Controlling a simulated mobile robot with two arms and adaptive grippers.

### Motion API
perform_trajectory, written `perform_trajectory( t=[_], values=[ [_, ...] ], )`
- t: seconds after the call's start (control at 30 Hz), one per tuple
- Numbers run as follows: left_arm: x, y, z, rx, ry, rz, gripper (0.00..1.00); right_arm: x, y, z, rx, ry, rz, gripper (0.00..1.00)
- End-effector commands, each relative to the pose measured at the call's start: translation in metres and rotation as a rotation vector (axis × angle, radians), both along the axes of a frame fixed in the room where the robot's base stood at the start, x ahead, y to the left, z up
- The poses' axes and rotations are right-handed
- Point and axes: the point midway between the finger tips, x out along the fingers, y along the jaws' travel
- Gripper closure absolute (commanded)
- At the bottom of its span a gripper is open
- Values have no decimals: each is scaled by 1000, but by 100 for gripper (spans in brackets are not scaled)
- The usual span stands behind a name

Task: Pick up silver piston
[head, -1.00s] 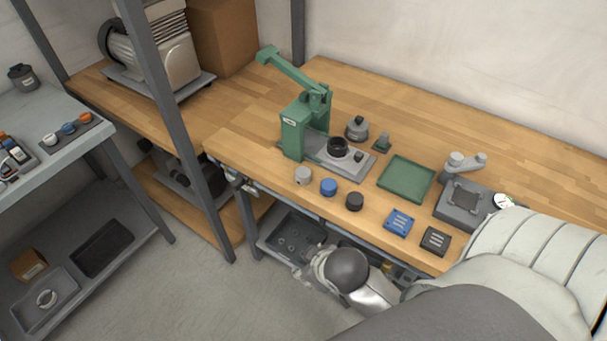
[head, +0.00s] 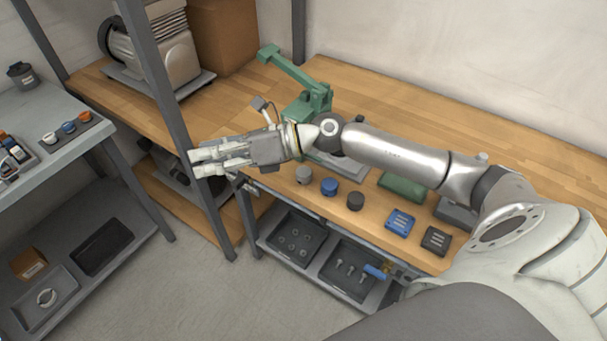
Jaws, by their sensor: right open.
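The silver piston (head: 303,175) stands on the wooden bench near its front edge, at the left end of a row with a blue piston (head: 329,187) and a dark one (head: 355,201). My right gripper (head: 202,163) is open and empty. Its fingers point left, past the bench's left end, and it is to the left of the silver piston in the picture. My right wrist and forearm pass just behind the row in the picture. My left gripper is not in view.
A green press (head: 308,98) stands behind my right wrist, its base partly hidden. A green tray (head: 402,189), a blue block (head: 400,222) and a dark block (head: 436,240) are to the right. A grey shelf post (head: 172,115) rises close to my right fingers.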

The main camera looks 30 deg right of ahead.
Motion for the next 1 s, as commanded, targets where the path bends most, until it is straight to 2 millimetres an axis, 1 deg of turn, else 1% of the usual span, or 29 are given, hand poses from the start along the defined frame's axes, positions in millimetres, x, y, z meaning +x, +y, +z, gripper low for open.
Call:
perform_trajectory(
  t=[0.03,0.07,0.1,0.17,0.2,0.27,0.3,0.4,0.5,0.6,0.8,0.9,1.0],
  values=[
    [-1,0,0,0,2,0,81,2,-20,-13,-154,-34,47,52],
    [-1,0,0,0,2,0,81,2,-31,-22,-241,-45,78,52],
    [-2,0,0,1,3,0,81,2,-51,-34,-358,-56,114,52],
    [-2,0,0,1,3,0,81,1,-83,-48,-522,-55,160,52],
    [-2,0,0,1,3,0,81,0,-106,-56,-622,-47,186,52],
    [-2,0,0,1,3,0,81,-2,-140,-64,-755,-26,217,52],
    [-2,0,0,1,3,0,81,-4,-162,-68,-830,-7,232,52],
    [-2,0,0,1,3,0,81,-10,-206,-71,-971,38,259,52],
    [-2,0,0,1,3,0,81,-15,-233,-71,-1051,74,274,52],
    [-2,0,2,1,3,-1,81,-16,-242,-77,-1083,93,282,52],
    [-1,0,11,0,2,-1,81,-11,-232,-106,-1085,97,286,52],
    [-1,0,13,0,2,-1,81,-8,-228,-117,-1084,94,283,52],
    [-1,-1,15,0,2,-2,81,-7,-227,-123,-1085,94,282,52]
  ],
)
